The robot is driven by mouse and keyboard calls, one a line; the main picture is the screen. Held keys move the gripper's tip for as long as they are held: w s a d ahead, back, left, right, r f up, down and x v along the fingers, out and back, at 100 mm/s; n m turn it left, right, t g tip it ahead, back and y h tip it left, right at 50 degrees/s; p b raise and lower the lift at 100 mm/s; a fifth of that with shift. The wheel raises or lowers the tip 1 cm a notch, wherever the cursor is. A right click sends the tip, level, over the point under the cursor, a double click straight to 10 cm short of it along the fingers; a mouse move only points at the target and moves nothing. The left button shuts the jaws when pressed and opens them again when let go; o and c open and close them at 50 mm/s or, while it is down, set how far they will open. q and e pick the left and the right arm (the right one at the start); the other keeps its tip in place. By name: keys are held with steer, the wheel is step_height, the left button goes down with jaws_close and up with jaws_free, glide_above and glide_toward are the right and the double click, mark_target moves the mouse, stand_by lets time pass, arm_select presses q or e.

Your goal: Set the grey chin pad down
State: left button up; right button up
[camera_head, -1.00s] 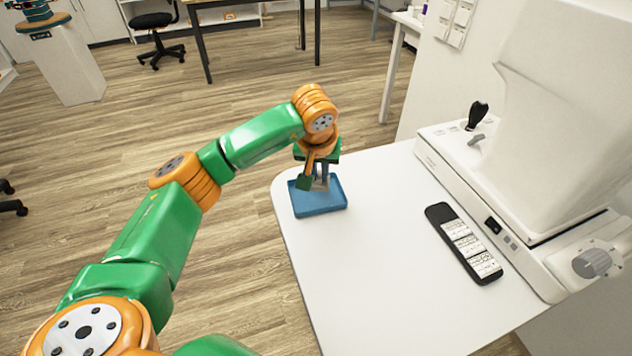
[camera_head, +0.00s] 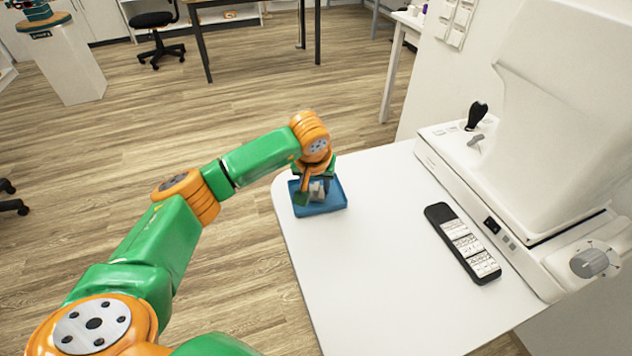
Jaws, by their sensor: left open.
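My left gripper (camera_head: 311,194) points down into the blue tray (camera_head: 335,206) at the far left corner of the white table. Its jaws are open. A small grey piece, which looks like the chin pad (camera_head: 318,190), shows between and beside the fingers, low in the tray. The fingers hide part of it, and I cannot tell whether it touches the tray floor or a finger. My right gripper is not in view.
A large white eye-test machine (camera_head: 540,130), with a black joystick (camera_head: 477,115), stands along the right. The table's middle and front are clear.

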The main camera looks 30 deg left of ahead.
arm_select(q)
steer(key=v, duration=1.2)
steer(key=shift+r, duration=0.2)
